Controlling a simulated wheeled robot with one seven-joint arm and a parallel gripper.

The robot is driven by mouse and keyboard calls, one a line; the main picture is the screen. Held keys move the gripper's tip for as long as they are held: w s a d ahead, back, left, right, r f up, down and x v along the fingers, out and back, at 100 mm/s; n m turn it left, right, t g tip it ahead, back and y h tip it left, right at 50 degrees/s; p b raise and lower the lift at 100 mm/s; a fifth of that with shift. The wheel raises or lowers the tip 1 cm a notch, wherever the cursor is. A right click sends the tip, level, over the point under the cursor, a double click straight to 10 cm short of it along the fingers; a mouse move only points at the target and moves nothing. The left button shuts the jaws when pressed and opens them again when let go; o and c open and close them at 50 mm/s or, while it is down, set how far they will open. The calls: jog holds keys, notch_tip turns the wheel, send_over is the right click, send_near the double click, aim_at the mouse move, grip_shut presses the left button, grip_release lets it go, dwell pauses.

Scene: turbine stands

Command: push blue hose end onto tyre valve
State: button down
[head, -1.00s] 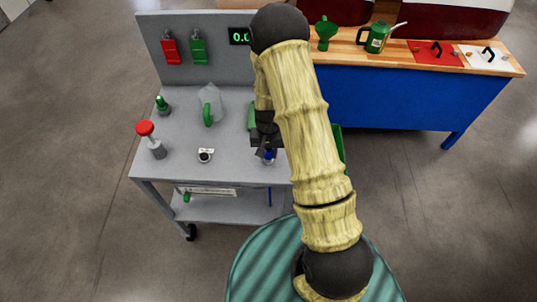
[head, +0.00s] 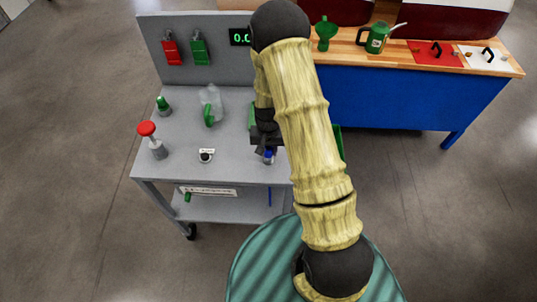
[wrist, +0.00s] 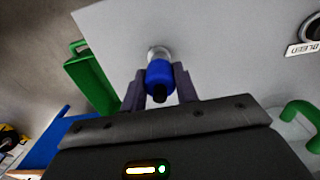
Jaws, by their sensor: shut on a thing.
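The blue hose end (wrist: 159,74) is between the two dark fingers of my gripper (wrist: 160,88) in the wrist view, and the fingers are shut on it. In the head view, the blue hose end (head: 268,157) shows small below my gripper (head: 266,147), near the front edge of the grey bench. A pale round metal piece (wrist: 158,52) sits at the far end of the blue part, against the grey top. I cannot tell whether it is the tyre valve, or whether the two touch.
The grey bench (head: 180,170) holds a red-topped plunger (head: 148,130), a round fitting with a label (head: 206,156), a clear jug with a green handle (head: 211,103) and a green-topped bottle (head: 163,105). A green bin (wrist: 90,80) stands beside the bench. A blue workbench (head: 390,95) is at the right.

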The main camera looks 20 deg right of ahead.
jog(key=shift+r+p, duration=0.95)
jog(key=shift+r, duration=0.5)
jog(key=shift+f, duration=0.1)
